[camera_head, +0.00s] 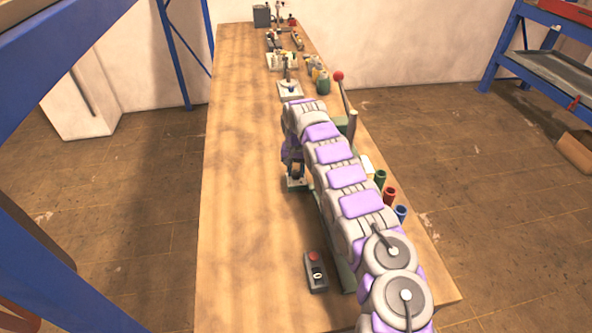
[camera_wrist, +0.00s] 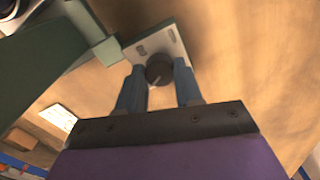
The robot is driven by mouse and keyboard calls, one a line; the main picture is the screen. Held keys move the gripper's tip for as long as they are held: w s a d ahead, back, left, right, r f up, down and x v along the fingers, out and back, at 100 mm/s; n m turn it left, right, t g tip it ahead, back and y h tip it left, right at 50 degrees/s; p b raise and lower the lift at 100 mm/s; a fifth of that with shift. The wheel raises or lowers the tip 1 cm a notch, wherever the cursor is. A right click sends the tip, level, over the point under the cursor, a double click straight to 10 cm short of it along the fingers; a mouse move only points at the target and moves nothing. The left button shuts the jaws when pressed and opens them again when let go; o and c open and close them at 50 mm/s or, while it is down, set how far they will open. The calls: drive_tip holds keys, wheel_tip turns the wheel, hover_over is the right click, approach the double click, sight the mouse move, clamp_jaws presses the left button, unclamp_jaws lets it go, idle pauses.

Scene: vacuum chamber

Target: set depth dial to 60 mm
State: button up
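The depth dial (camera_wrist: 159,70) is a dark round knob with a light pointer mark, on a pale plate with small dark labels (camera_wrist: 172,44) in the wrist view. My gripper (camera_wrist: 160,84) has two blue-grey fingers, spread apart, with the dial between or just beyond their tips. I cannot tell whether the fingers touch it. The scale figures and the dial's setting are too small to read. In the head view my gripper (camera_head: 293,175) is mostly hidden behind my arm, low beside the green machine on the bench.
A control box with a red button (camera_head: 314,258) stands on the wooden bench (camera_head: 240,200). A lever with a red knob (camera_head: 339,76) rises beyond my arm. Green, red and blue cups (camera_head: 390,196) line the right edge. Several tools stand at the far end. The bench's left side is clear.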

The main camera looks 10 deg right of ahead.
drive_tip(key=c, duration=0.5)
drive_tip(key=shift+r+n+p, duration=0.1)
drive_tip(key=shift+n+p, duration=0.2)
drive_tip(key=shift+p, duration=0.1)
drive_tip(key=shift+r+n+p, duration=0.1)
drive_tip(key=shift+n+p, duration=0.8)
drive_tip(key=shift+p, duration=0.05)
drive_tip(key=shift+n+p, duration=1.35)
drive_tip(key=shift+n, duration=0.45)
drive_tip(key=shift+f, duration=0.2)
drive_tip(key=o, duration=1)
drive_tip(key=shift+o, duration=0.2)
